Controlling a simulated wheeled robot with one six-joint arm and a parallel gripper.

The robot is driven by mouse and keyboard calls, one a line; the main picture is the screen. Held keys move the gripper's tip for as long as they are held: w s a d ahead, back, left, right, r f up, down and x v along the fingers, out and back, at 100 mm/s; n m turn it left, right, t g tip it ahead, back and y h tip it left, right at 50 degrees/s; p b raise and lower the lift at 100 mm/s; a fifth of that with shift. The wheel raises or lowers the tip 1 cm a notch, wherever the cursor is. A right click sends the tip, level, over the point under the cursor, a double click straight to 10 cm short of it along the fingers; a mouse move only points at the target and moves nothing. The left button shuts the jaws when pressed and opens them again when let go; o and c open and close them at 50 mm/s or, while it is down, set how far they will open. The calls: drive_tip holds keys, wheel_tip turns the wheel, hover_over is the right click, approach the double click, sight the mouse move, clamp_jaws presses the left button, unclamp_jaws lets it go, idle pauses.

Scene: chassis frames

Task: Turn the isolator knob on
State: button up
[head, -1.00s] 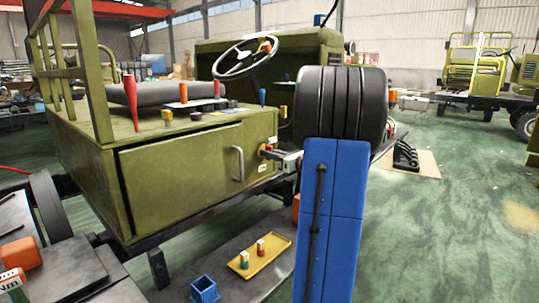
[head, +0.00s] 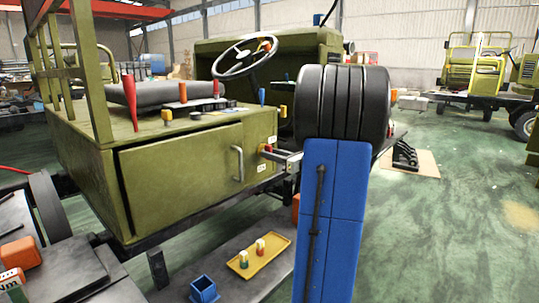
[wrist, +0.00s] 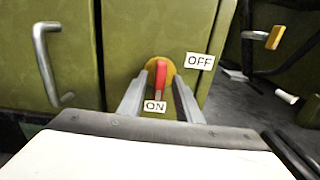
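The isolator knob has a red handle (wrist: 160,76) on a round yellow base (wrist: 151,66), on the front of the olive cabinet. In the wrist view the handle points down towards the white ON label (wrist: 155,106). The OFF label (wrist: 200,61) is at its upper right. My gripper (wrist: 160,82) has one finger on each side of the handle, with a visible gap to it on both sides. In the head view my gripper (head: 274,154) is at the cabinet's right front, by the small red and yellow knob (head: 266,148).
The cabinet door handle (wrist: 47,65) is left of the knob. A yellow-tipped lever (wrist: 273,38) sticks out at the right. Below the cabinet are a yellow tray (head: 243,272) with small blocks and a blue open box (head: 203,290). Green floor at the right is largely clear.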

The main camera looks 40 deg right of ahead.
drive_tip(key=s+d, duration=0.1)
drive_tip(key=s, duration=1.4)
drive_tip(key=shift+s, duration=0.3)
drive_tip(key=shift+d, duration=0.1)
drive_tip(key=w+a+f+n+g+y, duration=0.1)
drive_tip(key=a+f+n+g+y, duration=0.2)
drive_tip(key=a, duration=0.6)
drive_tip(key=w+a+f+n+g+y, duration=0.1)
drive_tip(key=w+a+n+g, duration=0.3)
drive_tip(key=a, duration=0.6)
drive_tip(key=s+a+f+n+g+y, duration=0.1)
drive_tip(key=a+f+n+y, duration=0.1)
drive_tip(key=a+n, duration=0.5)
drive_tip(key=s+a+f+n+g+h, duration=0.2)
drive_tip(key=s+a+f+n+h, duration=0.1)
drive_tip(key=s+a+n, duration=0.5)
drive_tip(key=s+a+f+n+g+h, duration=0.3)
drive_tip(key=s+a+n, duration=0.5)
drive_tip(key=n, duration=0.5)
drive_tip(key=shift+s+a+f+h, duration=0.4)
drive_tip(key=shift+f+h, duration=0.2)
drive_tip(key=shift+f, duration=0.25)
drive_tip(key=shift+d, duration=0.1)
